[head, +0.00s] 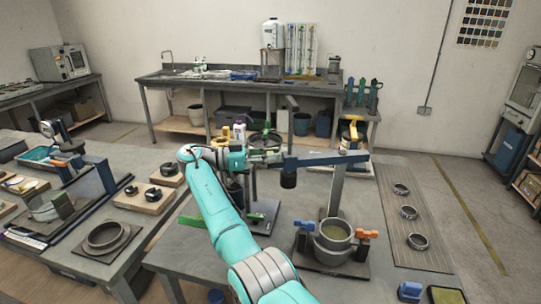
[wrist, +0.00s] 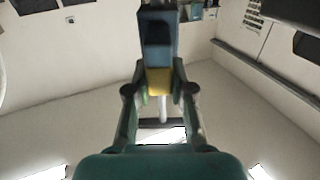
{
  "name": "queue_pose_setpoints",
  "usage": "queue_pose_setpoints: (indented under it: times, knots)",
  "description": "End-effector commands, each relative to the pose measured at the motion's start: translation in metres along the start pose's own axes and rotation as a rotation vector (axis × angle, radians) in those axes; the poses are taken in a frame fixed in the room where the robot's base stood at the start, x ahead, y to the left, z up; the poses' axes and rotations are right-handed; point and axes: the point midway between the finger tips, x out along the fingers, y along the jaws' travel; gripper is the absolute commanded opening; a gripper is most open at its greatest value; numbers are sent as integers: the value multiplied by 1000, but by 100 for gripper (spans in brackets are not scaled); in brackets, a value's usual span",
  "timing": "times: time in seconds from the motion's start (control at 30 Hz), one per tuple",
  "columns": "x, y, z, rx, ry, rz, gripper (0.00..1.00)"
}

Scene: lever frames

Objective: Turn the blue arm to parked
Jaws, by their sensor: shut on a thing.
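The blue arm (head: 325,159) is a flat, dark blue bar on a grey upright post (head: 335,190) in the head view. A dark cylinder (head: 288,180) hangs under its left part. My gripper (head: 279,158) is at the arm's left end, shut on it. In the wrist view, the fingers of my gripper (wrist: 160,92) close around a yellow section (wrist: 159,82) of the blue arm (wrist: 157,45), which runs up and away. The head view hides the exact contact behind my wrist. No parked mark can be made out.
Several rings lie on a ribbed mat (head: 412,230) to the right. Another bench (head: 105,262) is at the left.

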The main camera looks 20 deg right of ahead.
Motion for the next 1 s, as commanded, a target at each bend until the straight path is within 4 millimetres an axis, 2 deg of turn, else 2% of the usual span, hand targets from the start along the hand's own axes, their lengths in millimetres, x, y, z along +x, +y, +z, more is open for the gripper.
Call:
queue_pose_setpoints:
  times: [0.37, 0.4, 0.47, 0.83, 1.0]
  knots:
    - [0, 0, 3, -5, 0, 2, 0]
    - [0, 0, 3, -5, 0, 2, 32]
    - [0, 0, 2, -4, 0, 2, 47]
    - [0, 0, -3, -1, 0, 1, 48]
    - [0, 0, -24, 2, -1, 1, 48]
